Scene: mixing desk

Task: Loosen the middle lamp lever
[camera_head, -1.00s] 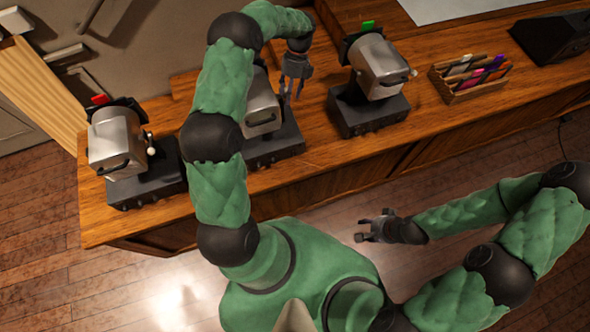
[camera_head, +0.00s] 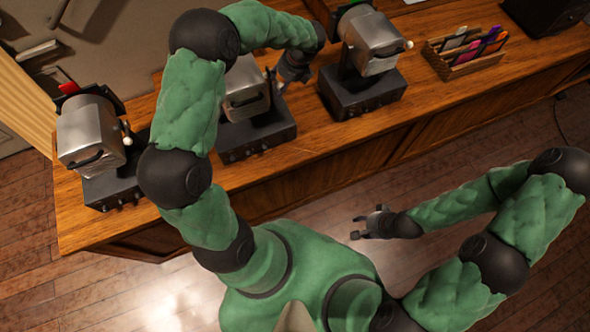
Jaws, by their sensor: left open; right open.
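The middle lamp (camera_head: 246,92), a silver head on a dark base (camera_head: 258,137), stands on the wooden desk, partly covered by my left arm. Its lever cannot be made out clearly beside my gripper. My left gripper (camera_head: 277,84) is open, pointing down close to the right side of the middle lamp's head; I cannot tell whether it touches. My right gripper (camera_head: 360,224) is open and empty, held out over the floor in front of the desk.
A left lamp (camera_head: 88,130) with a white-tipped lever (camera_head: 127,141) and a right lamp (camera_head: 370,45) with a similar lever (camera_head: 408,45) flank it. A wooden pen holder (camera_head: 464,60) stands further right on the desk (camera_head: 330,135).

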